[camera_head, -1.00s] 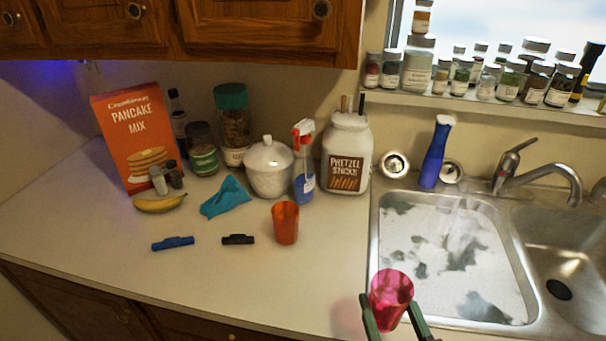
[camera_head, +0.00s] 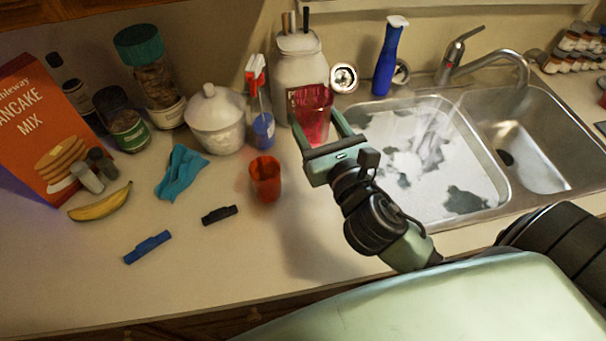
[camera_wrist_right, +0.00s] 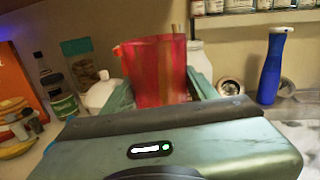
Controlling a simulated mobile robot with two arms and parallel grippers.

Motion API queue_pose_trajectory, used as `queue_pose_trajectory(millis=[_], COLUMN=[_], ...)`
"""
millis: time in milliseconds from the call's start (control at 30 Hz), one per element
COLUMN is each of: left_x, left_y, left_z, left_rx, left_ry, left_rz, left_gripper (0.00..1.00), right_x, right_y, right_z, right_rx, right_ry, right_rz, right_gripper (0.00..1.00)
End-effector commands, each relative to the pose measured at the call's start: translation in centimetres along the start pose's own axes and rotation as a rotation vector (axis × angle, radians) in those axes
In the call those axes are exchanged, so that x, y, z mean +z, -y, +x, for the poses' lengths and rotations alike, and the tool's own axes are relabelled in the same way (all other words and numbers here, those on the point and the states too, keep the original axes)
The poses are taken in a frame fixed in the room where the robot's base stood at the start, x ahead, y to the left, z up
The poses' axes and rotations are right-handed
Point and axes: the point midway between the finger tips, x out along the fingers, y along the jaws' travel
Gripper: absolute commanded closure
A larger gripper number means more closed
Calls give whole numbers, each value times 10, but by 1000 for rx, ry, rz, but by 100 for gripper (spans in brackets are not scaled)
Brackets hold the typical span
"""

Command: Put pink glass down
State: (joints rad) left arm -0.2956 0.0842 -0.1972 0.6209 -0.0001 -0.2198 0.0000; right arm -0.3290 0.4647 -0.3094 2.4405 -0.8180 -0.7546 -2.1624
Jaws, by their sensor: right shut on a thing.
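The pink glass (camera_head: 312,112) is held upright between the fingers of my right gripper (camera_head: 318,128) in the head view, near the left edge of the sink and in front of the pretzel jar. In the right wrist view the glass (camera_wrist_right: 158,72) stands between both fingers (camera_wrist_right: 160,88). I cannot tell exactly how far its base is above the counter, because the gripper hides the lower part. My left gripper is not in view.
An orange cup (camera_head: 265,179) stands left of my gripper. The spray bottle (camera_head: 261,110) and pretzel jar (camera_head: 298,65) are close behind. The sink basin (camera_head: 498,165) is at right. The counter front (camera_head: 235,270) is clear. A blue bottle (camera_head: 390,58) stands behind the sink.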

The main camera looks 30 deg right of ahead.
Motion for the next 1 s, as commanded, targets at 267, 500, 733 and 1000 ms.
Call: queue_pose_trajectory(millis=[267,500,733,1000], left_x=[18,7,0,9], left_y=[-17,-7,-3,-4], left_z=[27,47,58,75], left_rx=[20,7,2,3], left_ry=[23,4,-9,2], left_rz=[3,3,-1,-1], left_gripper=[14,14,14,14], right_x=[-84,-131,-151,-181], right_y=[-3,-5,-6,-7], right_z=[-1,-2,-2,-2], right_rx=[-4,-1,0,0], right_ry=[-6,-3,-2,-1], right_rz=[1,1,0,0], right_gripper=[99,99,99,99])
